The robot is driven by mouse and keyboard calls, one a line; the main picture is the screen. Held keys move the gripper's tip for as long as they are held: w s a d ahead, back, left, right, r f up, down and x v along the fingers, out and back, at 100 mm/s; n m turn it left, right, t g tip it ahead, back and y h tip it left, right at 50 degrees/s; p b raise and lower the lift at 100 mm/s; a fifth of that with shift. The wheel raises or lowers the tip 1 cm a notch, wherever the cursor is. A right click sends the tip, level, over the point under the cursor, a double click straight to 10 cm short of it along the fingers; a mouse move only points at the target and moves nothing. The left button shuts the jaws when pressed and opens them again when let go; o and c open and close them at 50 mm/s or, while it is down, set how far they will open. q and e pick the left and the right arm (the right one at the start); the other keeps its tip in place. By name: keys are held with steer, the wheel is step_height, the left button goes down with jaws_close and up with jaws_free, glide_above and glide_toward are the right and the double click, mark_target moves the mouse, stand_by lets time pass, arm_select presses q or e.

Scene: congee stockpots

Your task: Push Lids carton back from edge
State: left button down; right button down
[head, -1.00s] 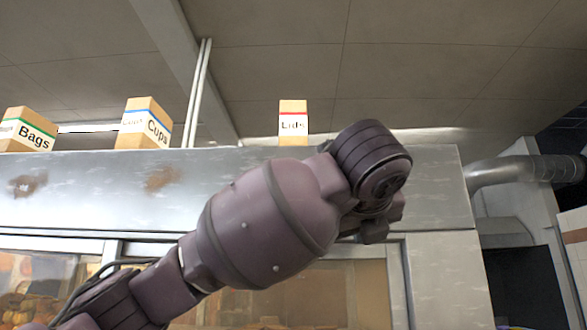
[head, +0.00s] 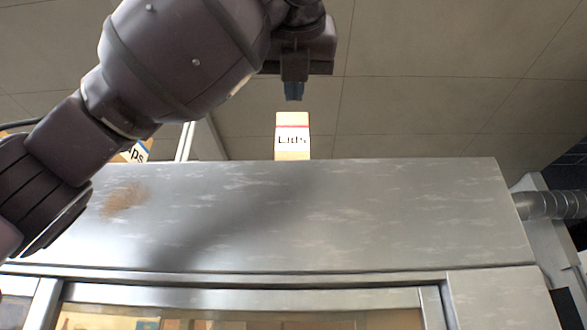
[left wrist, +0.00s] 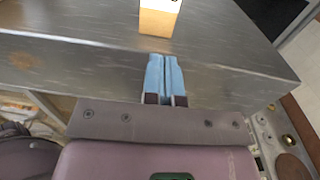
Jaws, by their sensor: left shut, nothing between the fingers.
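The Lids carton (head: 292,153) is a small tan box with a white label and a red stripe. It stands upright on top of the steel hood (head: 330,215), by its front edge. In the left wrist view the carton (left wrist: 157,24) is at the top centre, its upper part cut off. My left gripper (head: 293,91) shows just above the carton in the head view. In the left wrist view its blue fingers (left wrist: 165,60) are together and empty, pointing at the carton with a small gap between. My right gripper is not in view.
The Cups carton (head: 136,152) stands further left on the hood, mostly hidden behind my left arm. The hood top is clear to the right of the Lids carton. A metal duct (head: 552,205) runs beyond the hood's right end.

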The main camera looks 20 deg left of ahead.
mark_target(292, 151)
arm_select(q)
steer(key=p+x, duration=0.2)
steer(key=x, duration=1)
steer(key=shift+w+a, duration=0.1)
steer(key=shift+w, duration=0.1)
steer(key=shift+w+a, duration=0.2)
steer(key=shift+w, duration=0.4)
